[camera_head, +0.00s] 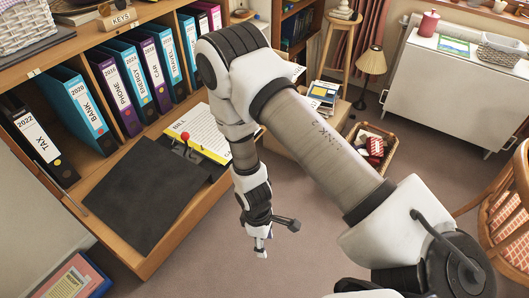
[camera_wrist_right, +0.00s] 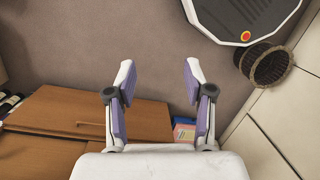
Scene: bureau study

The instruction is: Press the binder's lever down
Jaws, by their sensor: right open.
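An open dark binder (camera_head: 130,195) lies on the wooden desk shelf, with printed sheets under a yellow header (camera_head: 200,135) at its far side. Its lever, with a red knob (camera_head: 185,136), stands up beside the sheets near the metal mechanism. My right gripper (camera_head: 261,245) hangs over the floor, past the desk's edge, to the right of and lower in the picture than the lever, apart from it. In the right wrist view its two fingers (camera_wrist_right: 158,85) are spread with nothing between them. The binder's lever does not show in that view. My left gripper is not in view.
Upright labelled binders (camera_head: 80,105) stand in the shelf behind the open one. My right arm crosses the head view and hides part of the desk's right end. A crate (camera_head: 372,150) and a chair (camera_head: 500,220) stand to the right; the floor between is clear.

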